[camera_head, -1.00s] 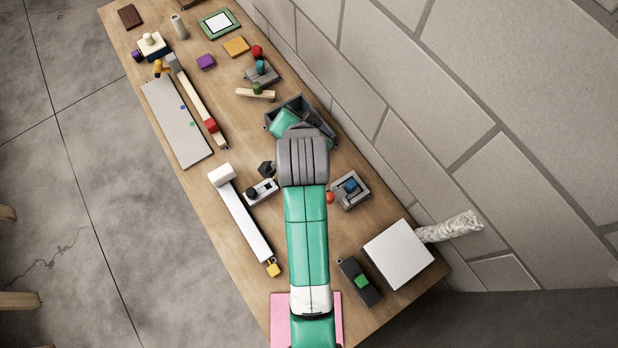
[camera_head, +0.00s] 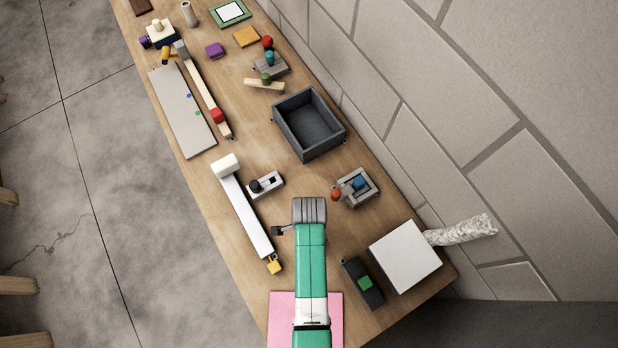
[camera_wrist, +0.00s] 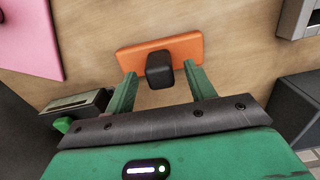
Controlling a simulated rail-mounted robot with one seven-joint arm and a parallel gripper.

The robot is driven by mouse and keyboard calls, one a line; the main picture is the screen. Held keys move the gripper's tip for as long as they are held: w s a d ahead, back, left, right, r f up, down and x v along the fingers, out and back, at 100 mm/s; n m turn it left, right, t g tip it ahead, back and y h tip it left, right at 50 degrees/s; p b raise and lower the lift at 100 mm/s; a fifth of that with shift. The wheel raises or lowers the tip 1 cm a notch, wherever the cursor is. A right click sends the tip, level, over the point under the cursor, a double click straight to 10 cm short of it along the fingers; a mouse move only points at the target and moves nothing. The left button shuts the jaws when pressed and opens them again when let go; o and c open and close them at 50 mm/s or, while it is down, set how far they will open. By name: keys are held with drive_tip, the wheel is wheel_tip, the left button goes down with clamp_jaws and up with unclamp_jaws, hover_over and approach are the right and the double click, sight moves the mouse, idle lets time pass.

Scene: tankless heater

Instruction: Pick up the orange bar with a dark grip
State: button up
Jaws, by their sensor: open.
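The orange bar (camera_wrist: 188,48) shows in the wrist view, lying flat on the wooden table, with a dark upright grip (camera_wrist: 159,70) on its middle. My gripper (camera_wrist: 161,71) is open, with one green finger on each side of the dark grip in the picture. I cannot tell the height between the fingertips and the bar. Nothing is held. In the head view my arm covers the bar, and the fingers are not visible there.
An empty dark bin (camera_head: 309,124) stands farther back.

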wheel_tip(320, 180, down, 3)
drive_tip(key=shift+r, duration=0.1)
clamp_jaws()
drive_tip(key=shift+r, duration=0.45)
drive_tip(key=r, duration=0.1)
drive_tip(key=s+r, duration=0.1)
drive_tip(key=shift+r, duration=0.35)
drive_tip(key=s+d+r, duration=0.1)
drive_tip(key=s+d, duration=0.3)
drive_tip(key=s, duration=1)
drive_tip(key=shift+s+r+p, duration=0.2)
drive_tip(key=shift+s+p, duration=0.1)
drive_tip(key=shift+p, duration=0.1)
